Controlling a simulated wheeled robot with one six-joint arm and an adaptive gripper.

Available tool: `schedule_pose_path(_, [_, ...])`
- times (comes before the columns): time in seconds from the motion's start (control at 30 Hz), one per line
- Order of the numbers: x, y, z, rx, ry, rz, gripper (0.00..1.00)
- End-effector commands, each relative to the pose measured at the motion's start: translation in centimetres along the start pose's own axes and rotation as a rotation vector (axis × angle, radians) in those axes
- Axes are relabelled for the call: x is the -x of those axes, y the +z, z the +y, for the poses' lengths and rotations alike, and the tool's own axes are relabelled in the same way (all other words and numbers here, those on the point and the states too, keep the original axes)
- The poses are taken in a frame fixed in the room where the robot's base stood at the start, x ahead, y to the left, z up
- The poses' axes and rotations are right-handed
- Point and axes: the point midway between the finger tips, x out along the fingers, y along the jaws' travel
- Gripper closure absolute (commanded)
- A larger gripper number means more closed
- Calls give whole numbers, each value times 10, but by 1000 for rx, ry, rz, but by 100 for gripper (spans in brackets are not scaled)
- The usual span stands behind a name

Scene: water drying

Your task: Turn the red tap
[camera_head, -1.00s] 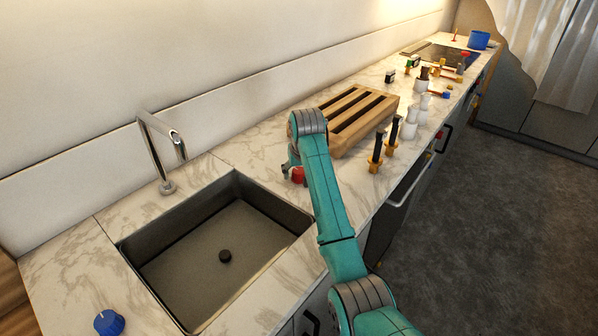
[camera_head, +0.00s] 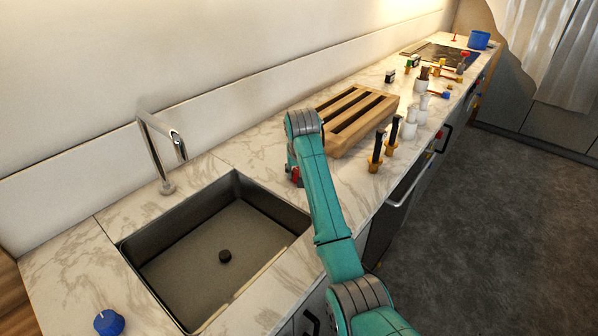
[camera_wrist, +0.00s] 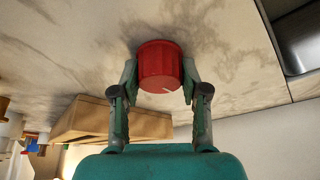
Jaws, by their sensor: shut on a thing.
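The red tap (camera_wrist: 158,66) is a round red knob with a pale line on its face, set on the marble counter. It fills the top middle of the wrist view. My gripper (camera_wrist: 160,78) has one finger on each side of it and is shut on it. In the head view a small part of the red tap (camera_head: 296,174) shows beside my arm, right of the sink. My arm hides most of the tap and the gripper there.
The sink (camera_head: 215,250) with a chrome faucet (camera_head: 160,150) lies to the left. A blue knob (camera_head: 108,322) stands at the front left. A slatted wooden rack (camera_head: 345,118) stands behind my arm. Dark-handled items (camera_head: 377,150) stand to its right.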

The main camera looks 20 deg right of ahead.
Motion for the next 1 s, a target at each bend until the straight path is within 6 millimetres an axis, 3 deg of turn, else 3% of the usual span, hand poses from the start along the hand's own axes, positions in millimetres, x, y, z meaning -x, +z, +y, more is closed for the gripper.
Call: schedule_pose_path(1.0, [0,-1,-2,-864,360,0,90])
